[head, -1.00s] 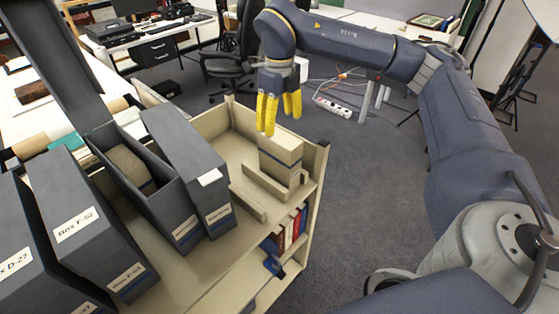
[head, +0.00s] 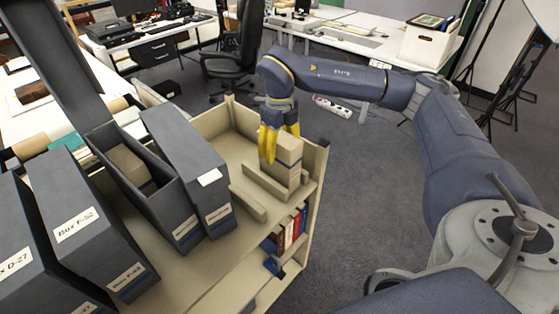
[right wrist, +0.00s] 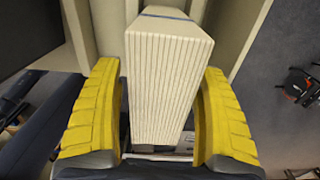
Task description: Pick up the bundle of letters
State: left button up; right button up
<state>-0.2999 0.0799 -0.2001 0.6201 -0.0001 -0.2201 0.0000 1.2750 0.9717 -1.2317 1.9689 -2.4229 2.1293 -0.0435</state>
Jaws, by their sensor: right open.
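The bundle of letters (head: 289,160) is a cream block of stacked envelopes with a dark blue band. It stands upright in a low beige holder at the right end of the cart's top. My right gripper (head: 276,150) is lowered over it, its yellow fingers open. In the right wrist view, the bundle (right wrist: 165,85) stands between the two fingers of the right gripper (right wrist: 160,95), with a visible gap on the right and a narrower one on the left. The bundle's lower part is hidden by the holder in the head view. My left gripper is not in view.
Grey archival boxes (head: 188,165) stand left of the bundle. An open box (head: 165,205) holds a brownish block (head: 128,163). A loose beige bar (head: 248,203) lies by the holder. The cart's raised edge (head: 318,160) is close on the right. Books (head: 290,230) sit on the shelf below.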

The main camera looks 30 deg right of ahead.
jog(key=shift+f, duration=0.4)
grip_shut()
dwell(0.4)
